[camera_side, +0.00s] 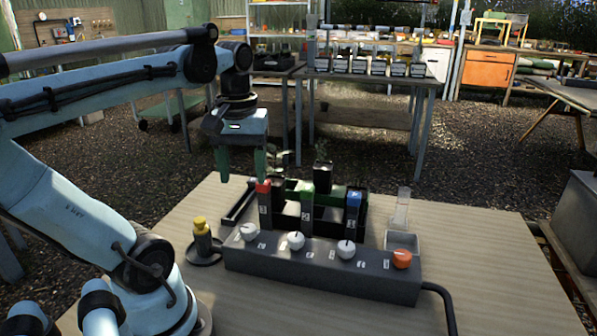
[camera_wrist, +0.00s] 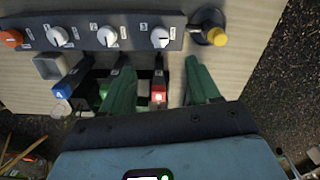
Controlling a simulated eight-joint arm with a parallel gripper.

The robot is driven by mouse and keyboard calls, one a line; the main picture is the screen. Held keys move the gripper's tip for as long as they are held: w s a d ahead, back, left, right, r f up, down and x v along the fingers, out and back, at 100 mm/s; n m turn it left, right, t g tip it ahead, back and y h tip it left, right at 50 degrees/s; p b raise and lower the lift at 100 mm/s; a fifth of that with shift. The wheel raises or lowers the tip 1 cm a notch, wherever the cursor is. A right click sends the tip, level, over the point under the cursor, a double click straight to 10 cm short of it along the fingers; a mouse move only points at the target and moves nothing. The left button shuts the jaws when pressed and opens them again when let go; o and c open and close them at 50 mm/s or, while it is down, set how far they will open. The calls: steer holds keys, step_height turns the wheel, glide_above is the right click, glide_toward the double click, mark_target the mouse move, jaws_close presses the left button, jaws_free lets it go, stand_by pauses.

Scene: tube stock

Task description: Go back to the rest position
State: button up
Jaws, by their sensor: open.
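My gripper (camera_side: 241,178) is open and empty, with its two green fingers pointing down above the back left of the table. In the side view its right fingertip appears just above the red-topped block (camera_side: 263,187). In the wrist view the red top (camera_wrist: 158,97) shows between the fingers of my gripper (camera_wrist: 161,82). I cannot tell the exact gap. A green-topped block (camera_side: 306,190) and a blue-topped block (camera_side: 353,199) stand upright to the right in a black rack (camera_side: 287,222). In the wrist view the left finger partly hides the green-topped block.
A dark control box (camera_side: 320,272) with three white knobs and an orange knob (camera_side: 402,259) lies in front of the rack. A yellow-topped piece (camera_side: 200,224) stands on a round base at left. A grey tray (camera_side: 404,241) sits at right. The table's right side (camera_side: 480,250) is mostly clear.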

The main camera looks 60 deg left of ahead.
steer(key=w+d+f+m+t, duration=0.2)
steer(key=w+d+m, duration=0.1)
steer(key=d, duration=0.1)
steer(key=w+d+f+m+t, duration=0.2)
steer(key=w+d+m, duration=0.1)
steer(key=d+m, duration=0.1)
steer(key=w+d+f+m+t, duration=0.2)
steer(key=d+m+t, duration=0.1)
steer(key=m, duration=0.1)
steer(key=shift+w+d+f, duration=0.4)
